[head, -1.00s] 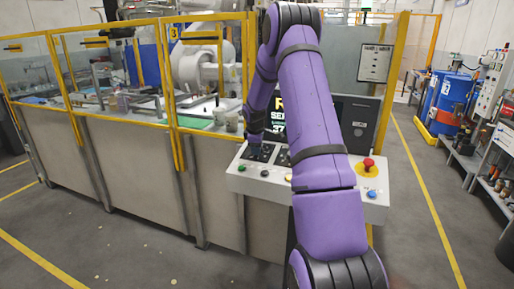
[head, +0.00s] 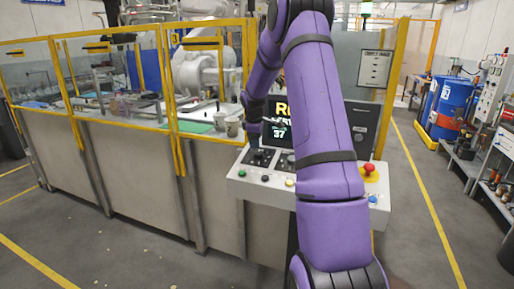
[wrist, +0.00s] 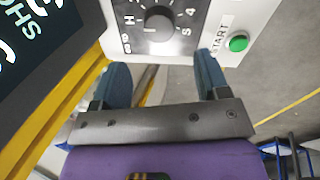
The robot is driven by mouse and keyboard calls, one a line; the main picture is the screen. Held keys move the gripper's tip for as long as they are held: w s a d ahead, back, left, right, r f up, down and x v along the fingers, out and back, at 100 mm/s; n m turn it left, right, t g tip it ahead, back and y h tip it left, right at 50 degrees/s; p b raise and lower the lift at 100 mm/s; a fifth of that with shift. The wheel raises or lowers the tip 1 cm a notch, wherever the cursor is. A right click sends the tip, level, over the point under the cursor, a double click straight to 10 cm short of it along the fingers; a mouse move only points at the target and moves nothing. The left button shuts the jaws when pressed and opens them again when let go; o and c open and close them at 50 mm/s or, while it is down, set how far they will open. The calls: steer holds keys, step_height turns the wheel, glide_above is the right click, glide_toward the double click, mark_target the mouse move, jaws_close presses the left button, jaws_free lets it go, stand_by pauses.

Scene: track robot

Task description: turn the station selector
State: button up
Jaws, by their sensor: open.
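The station selector (wrist: 160,22) is a round dark knob on a dark plate with white numbers around it, at the top of the wrist view. In the head view its dark plate (head: 262,158) is on the left part of the white control panel (head: 325,190). My gripper (wrist: 162,68) is open and empty. Its two blue fingers point toward the panel, one on each side of the knob's line but short of it in the picture. In the head view, the gripper (head: 254,128) is above the panel, partly hidden by my arm.
A green START button (wrist: 238,42) is close to the plate. A red emergency button (head: 369,168) and a blue button (head: 373,198) are on the panel's right. A lit screen (head: 281,120) stands behind it. Yellow-framed fencing (head: 210,80) is at left.

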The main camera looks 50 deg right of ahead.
steer(key=shift+v, duration=1.6)
